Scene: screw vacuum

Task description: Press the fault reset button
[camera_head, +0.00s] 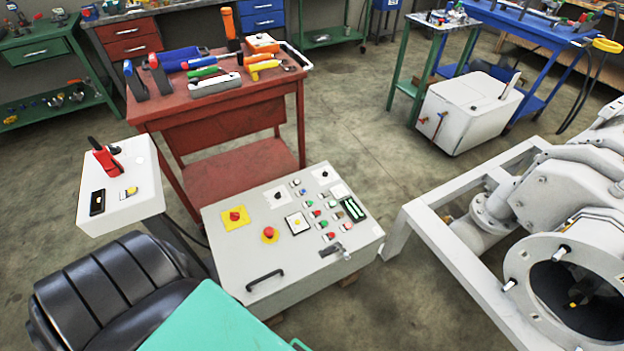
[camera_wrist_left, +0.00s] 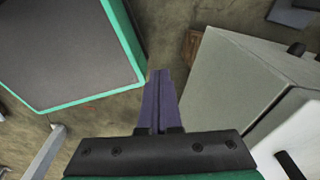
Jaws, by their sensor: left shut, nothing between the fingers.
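A light grey control panel (camera_head: 225,255) with a sloping top stands at the centre of the head view. My right gripper is not in view.
A small white box (camera_head: 120,205) with a red handle and a yellow button stands left of the panel. A red tool table (camera_head: 150,110) is behind it. A white pump frame (camera_head: 440,240) is to the right. Open floor lies between the panel and a white box (camera_head: 470,110).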

